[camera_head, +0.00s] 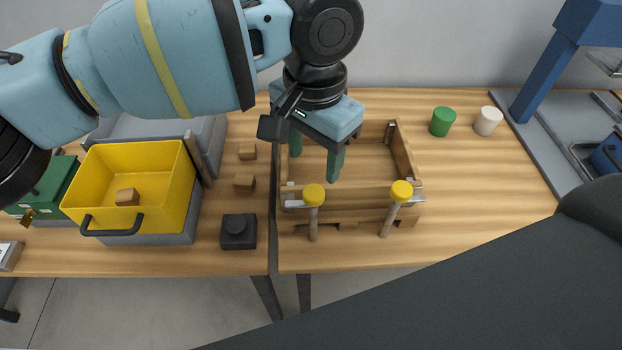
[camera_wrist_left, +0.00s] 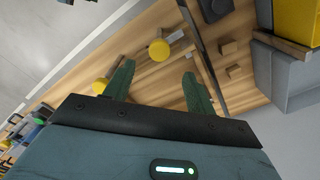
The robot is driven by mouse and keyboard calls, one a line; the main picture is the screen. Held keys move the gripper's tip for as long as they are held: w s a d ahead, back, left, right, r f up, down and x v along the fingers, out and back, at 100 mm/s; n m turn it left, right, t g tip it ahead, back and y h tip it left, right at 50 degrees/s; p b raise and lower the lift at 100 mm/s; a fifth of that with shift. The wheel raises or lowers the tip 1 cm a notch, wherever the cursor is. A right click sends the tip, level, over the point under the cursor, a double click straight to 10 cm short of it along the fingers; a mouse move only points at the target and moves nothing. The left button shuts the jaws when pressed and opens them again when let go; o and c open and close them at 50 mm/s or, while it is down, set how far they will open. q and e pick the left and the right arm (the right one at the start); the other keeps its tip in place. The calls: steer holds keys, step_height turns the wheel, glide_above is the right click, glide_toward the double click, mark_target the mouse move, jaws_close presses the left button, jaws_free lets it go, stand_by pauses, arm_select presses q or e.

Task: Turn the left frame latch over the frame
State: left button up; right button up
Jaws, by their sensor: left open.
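A wooden frame (camera_head: 402,155) stands on the table. Two yellow knobs on light stems rise at its near side: the left one (camera_head: 314,195) and the right one (camera_head: 401,190). A small metal piece, seemingly the left latch (camera_head: 292,204), shows beside the left knob; its exact turn is hard to tell. My left gripper (camera_head: 316,157) is open and empty, pointing down above the frame, behind the left knob. In the left wrist view the left knob (camera_wrist_left: 159,50) appears beyond the fingertips, apart from them. The right knob (camera_wrist_left: 100,86) is partly behind a finger. My right gripper is out of view.
A yellow bin (camera_head: 165,165) with a wooden block stands left. Small wooden blocks (camera_head: 245,182) and a dark block (camera_head: 238,232) lie between bin and frame. Green (camera_head: 442,121) and white (camera_head: 488,121) cylinders stand right.

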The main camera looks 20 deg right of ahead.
mark_target(314, 192)
arm_select(q)
steer(key=shift+f, duration=0.55)
step_height(314, 192, down, 6)
steer(key=shift+r, duration=0.15)
steer(key=shift+f, duration=0.45)
steer(key=c, duration=1)
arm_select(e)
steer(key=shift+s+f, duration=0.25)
